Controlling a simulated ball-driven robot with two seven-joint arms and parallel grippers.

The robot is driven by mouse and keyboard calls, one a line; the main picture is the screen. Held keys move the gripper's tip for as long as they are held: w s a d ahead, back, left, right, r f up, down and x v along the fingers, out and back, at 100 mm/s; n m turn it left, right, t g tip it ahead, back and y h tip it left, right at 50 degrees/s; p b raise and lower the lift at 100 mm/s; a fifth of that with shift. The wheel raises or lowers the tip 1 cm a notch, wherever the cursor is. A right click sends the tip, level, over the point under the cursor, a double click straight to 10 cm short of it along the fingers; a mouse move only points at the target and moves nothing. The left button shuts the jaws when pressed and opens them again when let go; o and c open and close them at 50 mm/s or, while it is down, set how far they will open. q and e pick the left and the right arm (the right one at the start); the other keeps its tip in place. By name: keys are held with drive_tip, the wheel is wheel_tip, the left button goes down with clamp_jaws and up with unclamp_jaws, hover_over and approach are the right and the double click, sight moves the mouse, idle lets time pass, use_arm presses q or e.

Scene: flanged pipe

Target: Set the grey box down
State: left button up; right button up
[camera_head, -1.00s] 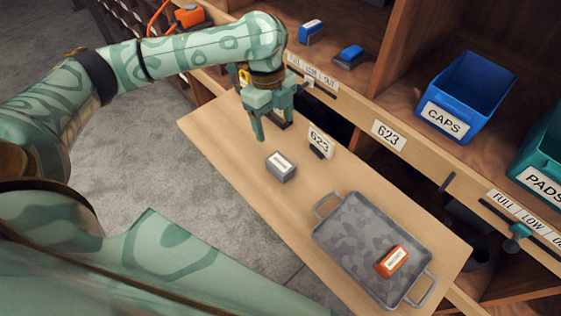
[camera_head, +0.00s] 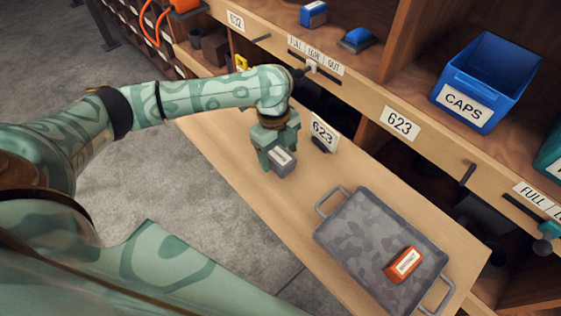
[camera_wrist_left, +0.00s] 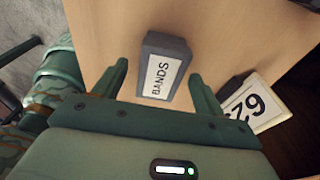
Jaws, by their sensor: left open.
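The grey box (camera_head: 281,162) rests on the wooden board, with a white label on top. In the left wrist view the grey box (camera_wrist_left: 166,66) reads "BANDS" and lies between the two fingertips, with a gap on either side. My left gripper (camera_head: 278,160) is open around the box, low over the board; it also shows in the left wrist view (camera_wrist_left: 160,80). My right gripper is not in view.
A grey tray (camera_head: 345,240) holding an orange box (camera_head: 403,264) lies to the right on the board (camera_head: 222,152). A "623" sign (camera_head: 323,131) stands close beside my left gripper. A shelf with a blue "CAPS" bin (camera_head: 487,85) runs behind.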

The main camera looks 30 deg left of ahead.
use_arm(q)
drive_tip(key=shift+f, duration=0.85)
drive_tip(key=shift+r, duration=0.15)
drive_tip(key=shift+c, duration=1.2)
drive_tip(key=c, duration=1)
drive_tip(key=shift+c, duration=0.2)
